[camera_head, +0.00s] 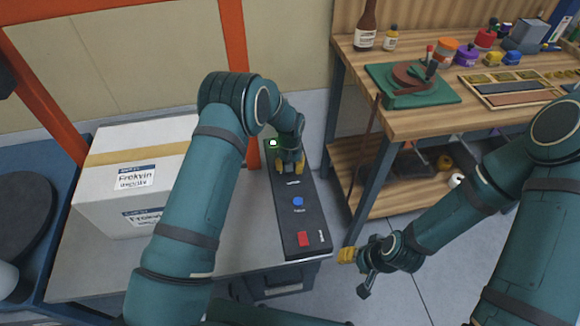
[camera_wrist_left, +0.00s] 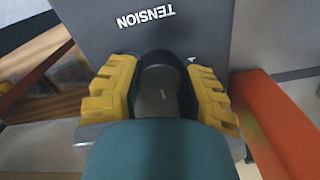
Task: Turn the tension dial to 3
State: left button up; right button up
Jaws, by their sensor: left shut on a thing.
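The dark tension dial (camera_wrist_left: 160,78) sits on the dark control panel (camera_head: 279,208), under the white word TENSION in the left wrist view. My left gripper (camera_head: 291,167) is shut on the dial, one yellow finger on each side of it. The left gripper also shows large in the left wrist view (camera_wrist_left: 162,92). In the head view the gripper hides the dial. I cannot read the dial's setting; a small pale mark shows on its face. My right gripper (camera_head: 354,265) hangs away from the panel, and its finger opening is unclear.
A white carton (camera_head: 110,195) stands left of my left arm. A wooden workbench (camera_head: 410,122) with tools is on the right. Orange posts rise behind.

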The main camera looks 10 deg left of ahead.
pick_arm(q)
jog(key=o, duration=1.3)
jog(key=shift+f, duration=0.15)
jog(key=shift+c, duration=0.2)
jog(key=shift+r, duration=0.2)
notch_tip(320, 180, up, 12)
jog(key=shift+f, duration=0.15)
